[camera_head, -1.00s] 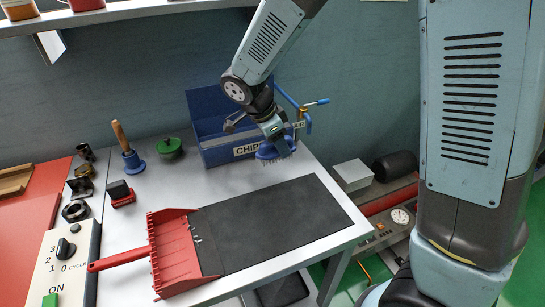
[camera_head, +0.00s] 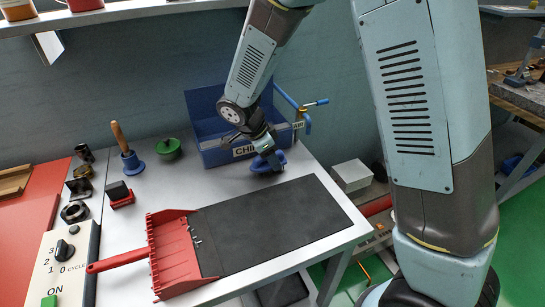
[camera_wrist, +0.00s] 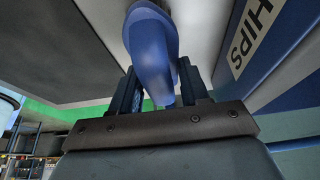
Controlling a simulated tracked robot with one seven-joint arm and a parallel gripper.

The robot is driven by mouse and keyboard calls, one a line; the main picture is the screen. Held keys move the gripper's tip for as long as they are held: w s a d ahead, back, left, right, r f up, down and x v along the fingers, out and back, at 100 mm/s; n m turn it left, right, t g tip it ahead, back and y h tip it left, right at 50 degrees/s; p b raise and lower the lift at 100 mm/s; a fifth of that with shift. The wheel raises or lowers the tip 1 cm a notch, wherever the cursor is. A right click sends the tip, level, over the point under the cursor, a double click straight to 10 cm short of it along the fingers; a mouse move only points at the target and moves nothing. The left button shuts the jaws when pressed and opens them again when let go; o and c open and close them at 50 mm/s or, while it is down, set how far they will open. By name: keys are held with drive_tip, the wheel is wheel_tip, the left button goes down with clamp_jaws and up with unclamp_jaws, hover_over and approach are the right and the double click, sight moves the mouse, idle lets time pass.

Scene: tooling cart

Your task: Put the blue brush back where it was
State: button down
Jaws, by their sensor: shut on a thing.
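My gripper (camera_head: 266,152) is shut on the blue brush (camera_head: 258,166), just in front of the blue CHIPS bin (camera_head: 218,156), at the back right of the grey table. In the wrist view, the brush's rounded blue body (camera_wrist: 150,50) sits between the two dark fingers (camera_wrist: 160,92). The brush is low over the table; I cannot tell whether it touches the surface. The gripper and brush hide part of the bin's label and the tabletop around them.
A black mat (camera_head: 275,225) covers the front right. A red dustpan (camera_head: 172,250) lies at its left edge. A wood-handled blue item (camera_head: 131,160), a green-lidded pot (camera_head: 168,149) and an air hose fitting (camera_head: 306,122) stand along the back. Bare tabletop lies left of the brush.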

drive_tip(key=c, duration=0.5)
unclamp_jaws()
drive_tip(key=shift+c, duration=0.2)
drive_tip(key=v, duration=1.2)
